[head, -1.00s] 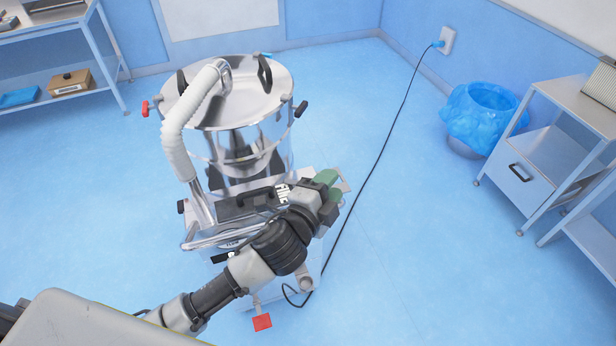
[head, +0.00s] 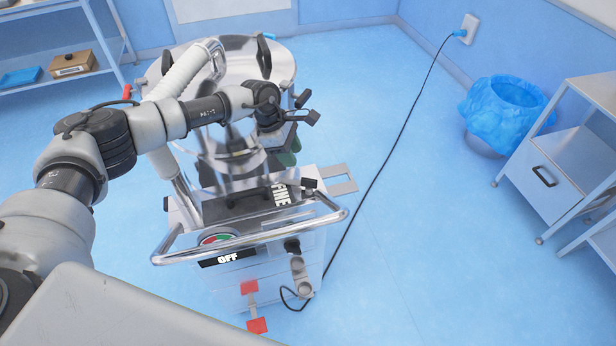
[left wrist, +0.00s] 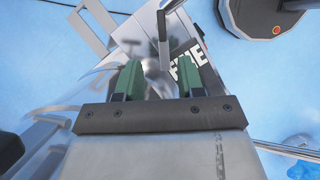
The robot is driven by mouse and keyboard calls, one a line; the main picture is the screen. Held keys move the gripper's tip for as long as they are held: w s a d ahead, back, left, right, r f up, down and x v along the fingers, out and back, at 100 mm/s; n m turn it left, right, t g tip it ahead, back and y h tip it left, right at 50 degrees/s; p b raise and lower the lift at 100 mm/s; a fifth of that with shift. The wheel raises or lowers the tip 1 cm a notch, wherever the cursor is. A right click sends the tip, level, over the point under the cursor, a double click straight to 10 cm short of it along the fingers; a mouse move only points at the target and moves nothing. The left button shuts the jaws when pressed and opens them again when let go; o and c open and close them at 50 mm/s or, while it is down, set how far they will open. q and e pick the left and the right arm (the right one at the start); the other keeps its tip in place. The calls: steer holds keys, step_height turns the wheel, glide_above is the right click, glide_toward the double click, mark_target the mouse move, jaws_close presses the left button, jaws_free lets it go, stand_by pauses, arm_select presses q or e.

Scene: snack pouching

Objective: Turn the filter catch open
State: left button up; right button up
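The steel machine has a black filter housing (head: 240,205) beside a "FINE" label (head: 280,193). The label also shows in the left wrist view (left wrist: 188,73). A small dark block (head: 310,183) sits just right of the label; I cannot tell whether it is the catch. In the left wrist view a grey bent lever (left wrist: 163,50) stands ahead of the fingers, near the label; it may be the catch. My left gripper (head: 286,157) points down above the label, and its green fingers (left wrist: 160,78) are apart with nothing clearly held. My right gripper is not in view.
A steel drum lid (head: 235,60), a white hose (head: 185,75) and a bent front rail (head: 250,250) surround the work area. A black cable (head: 400,128) runs to the wall. A blue-lined bin (head: 505,105) and a trolley (head: 560,160) stand right.

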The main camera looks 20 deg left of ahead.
mark_target(306, 179)
arm_select(q)
steer(key=p+x, duration=0.1)
steer(key=x, duration=0.7)
steer(key=shift+s+d+f, duration=0.15)
steer(key=shift+d+f, duration=0.15)
steer(key=shift+d, duration=0.05)
steer(key=shift+d+f, duration=0.2)
steer(key=shift+f, duration=0.3)
jaws_close()
